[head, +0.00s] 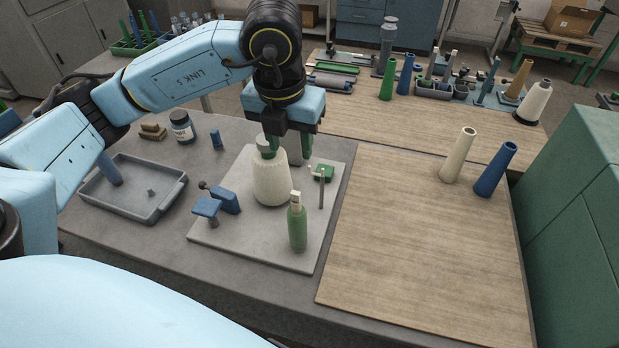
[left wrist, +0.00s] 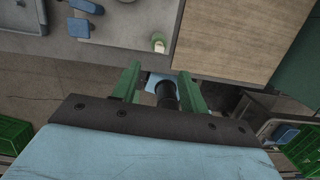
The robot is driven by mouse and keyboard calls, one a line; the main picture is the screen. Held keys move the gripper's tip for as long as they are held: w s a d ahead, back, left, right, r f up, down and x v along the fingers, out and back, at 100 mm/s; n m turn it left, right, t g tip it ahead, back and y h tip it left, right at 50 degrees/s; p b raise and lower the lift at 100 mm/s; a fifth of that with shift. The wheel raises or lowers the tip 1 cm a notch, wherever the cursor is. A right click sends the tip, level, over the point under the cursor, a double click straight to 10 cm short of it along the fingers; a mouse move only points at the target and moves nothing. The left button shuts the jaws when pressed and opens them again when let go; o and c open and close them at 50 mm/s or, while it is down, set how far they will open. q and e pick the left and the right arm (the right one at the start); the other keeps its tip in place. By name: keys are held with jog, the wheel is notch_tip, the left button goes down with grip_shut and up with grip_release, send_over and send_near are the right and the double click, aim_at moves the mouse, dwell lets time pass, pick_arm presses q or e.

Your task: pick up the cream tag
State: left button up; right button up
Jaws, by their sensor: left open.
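A small cream block, which looks like the cream tag (head: 296,198), sits upright on top of a green post (head: 298,229) at the front of the grey board. In the left wrist view its pale top (left wrist: 158,38) shows beyond my fingertips. My left gripper (head: 287,152) points down with its green fingers apart, behind the tag and close to the top of the cream yarn cone (head: 271,182). In the left wrist view, the open fingers (left wrist: 160,75) have no tag between them. I do not see my right gripper.
The grey board (head: 260,253) also carries blue blocks (head: 207,208) and a thin post with a green piece (head: 322,175). A grey tray (head: 138,208) lies left. The wooden mat (head: 420,250) at right is mostly clear, with cream (head: 458,155) and blue (head: 494,170) cones at its back.

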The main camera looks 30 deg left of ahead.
pick_arm(q)
send_over(295, 193)
notch_tip(295, 193, down, 6)
jog(key=f, duration=0.3)
jog(key=shift+s+p, duration=0.3)
jog(key=shift+p, duration=0.1)
notch_tip(295, 193, down, 2)
jog(key=shift+w+f, duration=0.15)
jog(key=shift+f, duration=0.5)
jog(key=shift+w+f, duration=0.1)
jog(key=shift+f, duration=0.1)
jog(key=c, duration=0.8)
pick_arm(e)
jog(key=shift+g, duration=0.4)
jog(key=s, duration=0.2)
jog(key=s+r, duration=0.1)
jog(key=s, duration=0.2)
jog(key=shift+d, duration=0.2)
